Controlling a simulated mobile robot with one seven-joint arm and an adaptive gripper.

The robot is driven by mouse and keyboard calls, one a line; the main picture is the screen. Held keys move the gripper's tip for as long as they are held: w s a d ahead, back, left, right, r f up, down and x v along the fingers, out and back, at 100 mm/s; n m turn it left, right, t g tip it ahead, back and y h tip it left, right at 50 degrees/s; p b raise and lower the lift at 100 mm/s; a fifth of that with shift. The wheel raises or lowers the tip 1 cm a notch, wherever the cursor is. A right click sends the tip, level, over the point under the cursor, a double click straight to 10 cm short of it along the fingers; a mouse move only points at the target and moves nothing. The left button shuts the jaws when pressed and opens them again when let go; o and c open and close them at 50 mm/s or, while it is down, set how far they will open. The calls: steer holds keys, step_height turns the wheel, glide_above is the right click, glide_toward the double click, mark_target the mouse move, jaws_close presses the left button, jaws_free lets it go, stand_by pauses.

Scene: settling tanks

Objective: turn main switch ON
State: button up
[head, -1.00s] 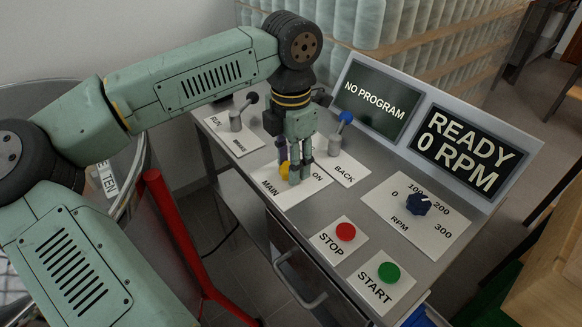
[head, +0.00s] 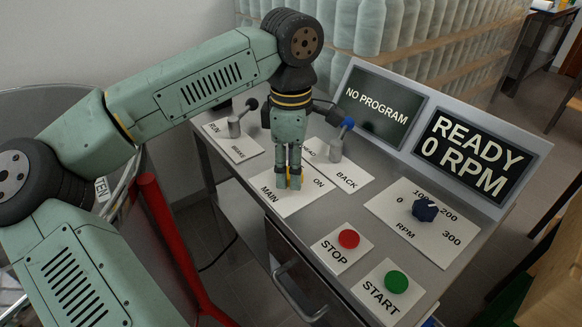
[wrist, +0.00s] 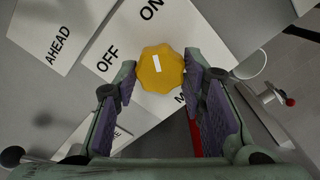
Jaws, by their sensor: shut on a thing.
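The main switch is a yellow knob (wrist: 170,82) on a white plate (head: 297,205) marked MAIN, with OFF and ON labels. In the wrist view its short white mark runs roughly along the line toward the word ON. My gripper (wrist: 161,84) has one finger on each side of the knob and is shut on it. In the head view my gripper (head: 288,182) points down at the plate, and its fingers hide most of the knob. The OFF label is hidden there.
Close behind stand a lever marked BRAKE (head: 235,125) and a blue-tipped lever marked BACK (head: 337,147). To the right are the red STOP button (head: 348,239), green START button (head: 396,282) and blue RPM knob (head: 424,211). A screen (head: 470,153) reads READY 0 RPM.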

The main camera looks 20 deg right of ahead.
steer(key=shift+m, duration=0.3)
steer(key=o, duration=1.1)
steer(key=shift+o, duration=0.2)
steer(key=shift+r, duration=0.1)
step_height(320, 180, up, 12)
steer(key=shift+s, duration=0.1)
